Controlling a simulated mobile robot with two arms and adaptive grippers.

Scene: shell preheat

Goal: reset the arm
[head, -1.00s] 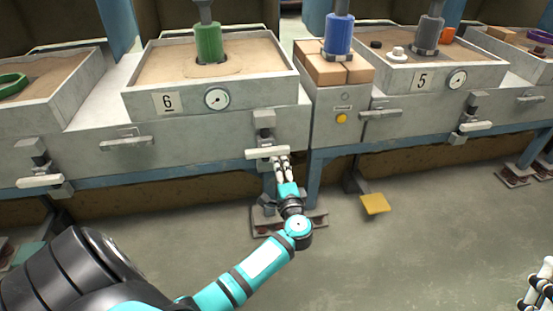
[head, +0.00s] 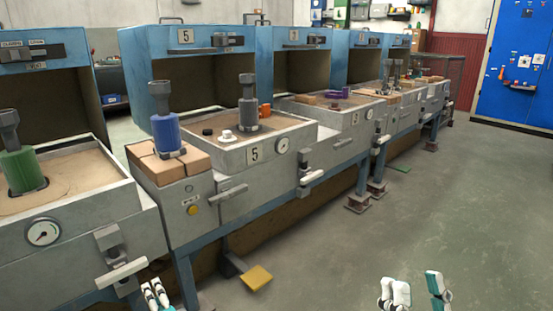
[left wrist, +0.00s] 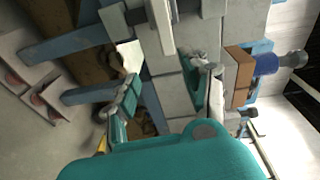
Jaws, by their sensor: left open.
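My left gripper (head: 156,293) is at the bottom edge of the head view, beside and slightly below the white lever handle (head: 122,272) on the front of the station with the green cylinder. It is open, and its fingers (left wrist: 165,98) stand apart in the left wrist view with nothing held between them. A pale handle (left wrist: 162,25) shows at the top of that view, beyond the fingers. My right gripper (head: 415,291) is at the lower right over the floor. Its fingers are spread and empty. Most of both arms is out of the head view.
A row of sand-filled stations runs back to the right, with station 5 (head: 255,155) nearest the middle. A blue cylinder (head: 166,134) stands on brown blocks. A yellow pedal (head: 256,278) is low near the floor. Open grey floor (head: 450,200) lies to the right.

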